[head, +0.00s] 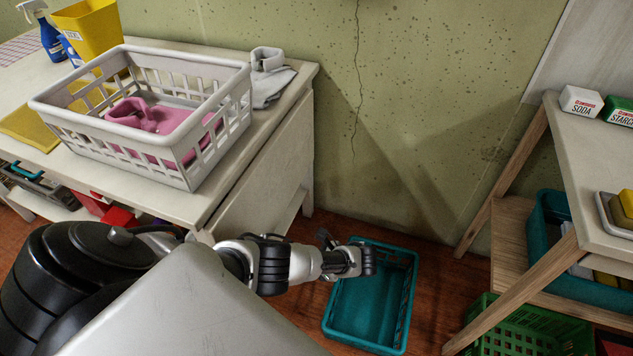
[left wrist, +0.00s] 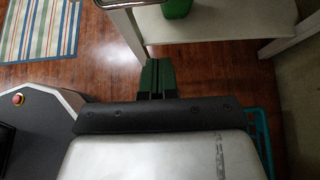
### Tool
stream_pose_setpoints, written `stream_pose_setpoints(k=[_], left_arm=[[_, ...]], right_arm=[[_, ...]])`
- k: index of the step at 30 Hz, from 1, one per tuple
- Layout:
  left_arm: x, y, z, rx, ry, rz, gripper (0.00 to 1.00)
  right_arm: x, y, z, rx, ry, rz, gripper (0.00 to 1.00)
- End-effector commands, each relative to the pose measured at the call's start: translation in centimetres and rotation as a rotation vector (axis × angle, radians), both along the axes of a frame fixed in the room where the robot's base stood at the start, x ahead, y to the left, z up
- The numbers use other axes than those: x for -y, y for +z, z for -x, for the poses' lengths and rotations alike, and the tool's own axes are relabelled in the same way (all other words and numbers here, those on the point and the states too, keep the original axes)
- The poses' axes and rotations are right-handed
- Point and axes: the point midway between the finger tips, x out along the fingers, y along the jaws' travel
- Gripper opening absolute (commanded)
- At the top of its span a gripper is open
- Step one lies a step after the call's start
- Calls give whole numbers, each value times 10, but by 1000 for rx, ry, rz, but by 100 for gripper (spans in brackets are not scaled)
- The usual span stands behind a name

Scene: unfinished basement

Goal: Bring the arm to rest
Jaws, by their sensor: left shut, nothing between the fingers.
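My right gripper is in neither view.
A white table (head: 290,100) stands left, carrying a grey laundry basket (head: 190,175) with a pink cloth (head: 160,118). A wooden-legged shelf table (head: 560,262) stands right, above a green crate (head: 520,335). A striped rug (left wrist: 40,30) shows in the left wrist view.

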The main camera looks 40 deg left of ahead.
Motion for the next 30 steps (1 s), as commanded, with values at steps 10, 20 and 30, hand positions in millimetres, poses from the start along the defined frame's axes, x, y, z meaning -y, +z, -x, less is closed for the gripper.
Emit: stream_pose_setpoints(k=[10, 20, 30], left_arm=[[16, 11, -5, -1, 1, -2, 0], [41, -53, 70, 123, 107, 279, 0], [85, -123, 272, 594, 689, 717, 0]], right_arm=[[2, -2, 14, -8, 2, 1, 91], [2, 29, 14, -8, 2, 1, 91], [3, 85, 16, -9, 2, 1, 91]])
